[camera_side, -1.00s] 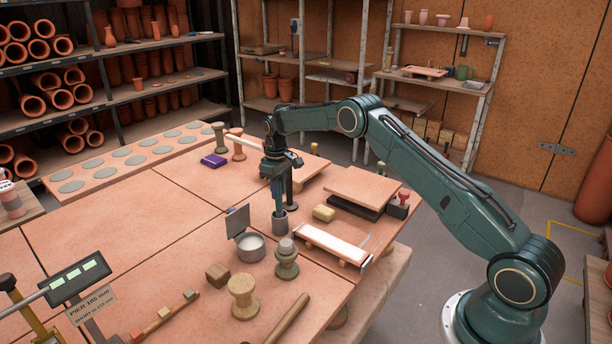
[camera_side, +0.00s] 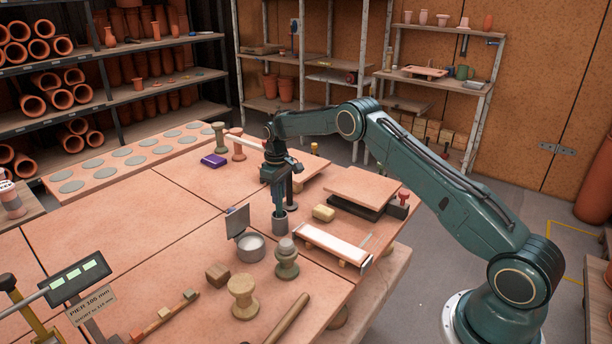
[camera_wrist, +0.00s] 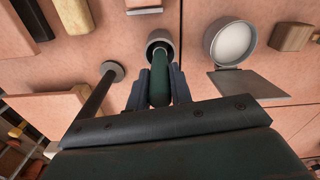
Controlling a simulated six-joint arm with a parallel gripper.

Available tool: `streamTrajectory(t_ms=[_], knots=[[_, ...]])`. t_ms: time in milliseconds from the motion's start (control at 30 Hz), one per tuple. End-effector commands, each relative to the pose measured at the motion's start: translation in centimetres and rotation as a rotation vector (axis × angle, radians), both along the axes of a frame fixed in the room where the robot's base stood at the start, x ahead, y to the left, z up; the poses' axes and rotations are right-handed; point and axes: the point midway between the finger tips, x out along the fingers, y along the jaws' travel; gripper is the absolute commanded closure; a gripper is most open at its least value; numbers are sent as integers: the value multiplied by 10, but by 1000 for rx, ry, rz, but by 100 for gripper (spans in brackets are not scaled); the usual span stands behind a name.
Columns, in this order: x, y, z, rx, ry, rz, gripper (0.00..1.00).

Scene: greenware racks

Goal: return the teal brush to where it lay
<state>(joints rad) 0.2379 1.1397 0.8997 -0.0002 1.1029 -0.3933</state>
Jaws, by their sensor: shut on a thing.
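The teal brush (camera_wrist: 159,80) shows in the wrist view as a dark green handle between my two fingers. My gripper (camera_wrist: 156,86) is shut on it. The brush's far end reaches to the mouth of a small grey cup (camera_wrist: 160,40) and appears to be inside it; the tip is hidden. In the side view my gripper (camera_side: 278,196) points down right above the grey cup (camera_side: 280,222), with the brush upright and mostly hidden by the fingers.
A black post (camera_side: 290,190) stands close beside my gripper. A round grey dish (camera_side: 251,249) with an upright plate (camera_side: 238,221) is left of the cup. A spool-shaped stand (camera_side: 287,262) and a pale raised board (camera_side: 332,241) are nearer. The table's left middle is clear.

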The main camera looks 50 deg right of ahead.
Motion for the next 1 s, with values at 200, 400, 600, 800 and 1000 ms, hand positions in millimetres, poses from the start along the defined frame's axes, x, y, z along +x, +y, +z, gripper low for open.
streamTrajectory(t_ms=[200,400,600,800,1000], knots=[[0,0,-3,0,0,0,100],[0,0,-6,0,0,0,100],[0,0,-9,0,0,0,100],[0,0,-10,0,0,0,53],[0,0,-9,0,0,0,53]])
